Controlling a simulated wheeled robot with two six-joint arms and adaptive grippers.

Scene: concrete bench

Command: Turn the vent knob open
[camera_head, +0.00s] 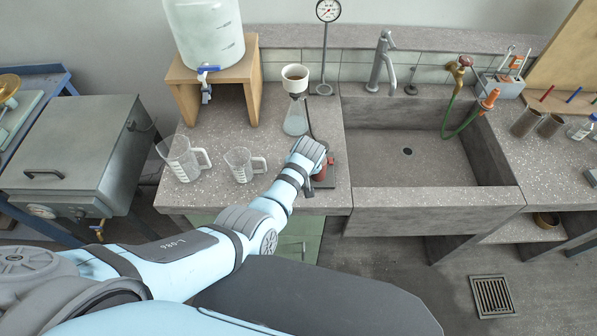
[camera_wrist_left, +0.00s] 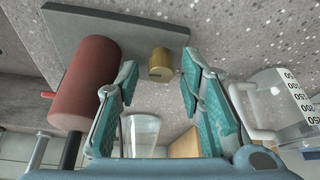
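A short brass cylinder with a dark mark on its face, which looks like the vent knob (camera_wrist_left: 160,66), shows in the left wrist view against a dark grey base plate (camera_wrist_left: 115,30). A dark red cylinder (camera_wrist_left: 86,84) lies beside it, and part of it shows in the head view (camera_head: 320,172). My left gripper (camera_wrist_left: 160,88) is open, with its teal finger pads on either side of the view of the knob. The knob appears just beyond the fingertips, and I see no contact. In the head view my left wrist hides the knob. My right gripper is not in view.
Two clear measuring jugs (camera_head: 182,160) (camera_head: 240,166) stand left of my left wrist. A flask (camera_head: 296,118) with a funnel (camera_head: 295,78) stands behind it. The sink (camera_head: 440,197) is to the right. A water container (camera_head: 206,30) sits on a wooden stand.

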